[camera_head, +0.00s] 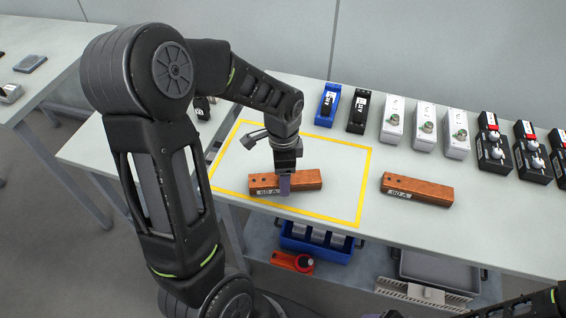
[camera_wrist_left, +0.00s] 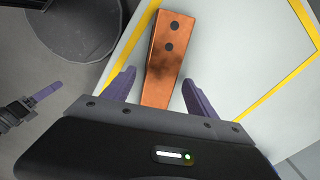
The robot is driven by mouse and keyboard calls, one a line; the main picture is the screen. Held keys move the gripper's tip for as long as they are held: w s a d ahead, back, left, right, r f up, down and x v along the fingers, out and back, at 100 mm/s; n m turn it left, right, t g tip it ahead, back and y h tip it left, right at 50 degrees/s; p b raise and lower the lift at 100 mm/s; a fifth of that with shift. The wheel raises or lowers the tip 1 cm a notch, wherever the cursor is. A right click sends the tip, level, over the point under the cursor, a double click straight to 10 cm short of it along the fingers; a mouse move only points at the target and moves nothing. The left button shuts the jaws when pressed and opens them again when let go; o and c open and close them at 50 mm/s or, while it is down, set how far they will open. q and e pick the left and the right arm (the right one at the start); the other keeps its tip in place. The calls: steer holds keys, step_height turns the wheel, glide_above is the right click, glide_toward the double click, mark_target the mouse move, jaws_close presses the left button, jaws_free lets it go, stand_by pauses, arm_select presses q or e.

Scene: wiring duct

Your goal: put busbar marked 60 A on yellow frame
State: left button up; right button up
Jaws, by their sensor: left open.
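A copper-brown busbar (camera_head: 308,180) lies flat inside the yellow frame (camera_head: 365,190) marked on the table, close to the frame's front line. My left gripper (camera_head: 284,184) is over this busbar. In the left wrist view its open fingers (camera_wrist_left: 158,79) stand on either side of the busbar (camera_wrist_left: 170,50), with a gap visible on the right. A second busbar (camera_head: 430,190), its label seeming to read 80 A, lies right of the frame. A purple finger, apparently of my right gripper (camera_wrist_left: 46,92), shows at the left wrist view's left edge.
Along the back of the table stand a blue holder (camera_head: 328,104), a black device (camera_head: 358,111), several white devices (camera_head: 424,126) and several black-and-red ones (camera_head: 492,145). Below the front edge are a blue bin (camera_head: 315,243) and a grey tray (camera_head: 435,270). Table between the busbars is clear.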

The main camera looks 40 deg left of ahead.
arm_select(q)
step_height(320, 180, up, 12)
steer(key=b, duration=0.1)
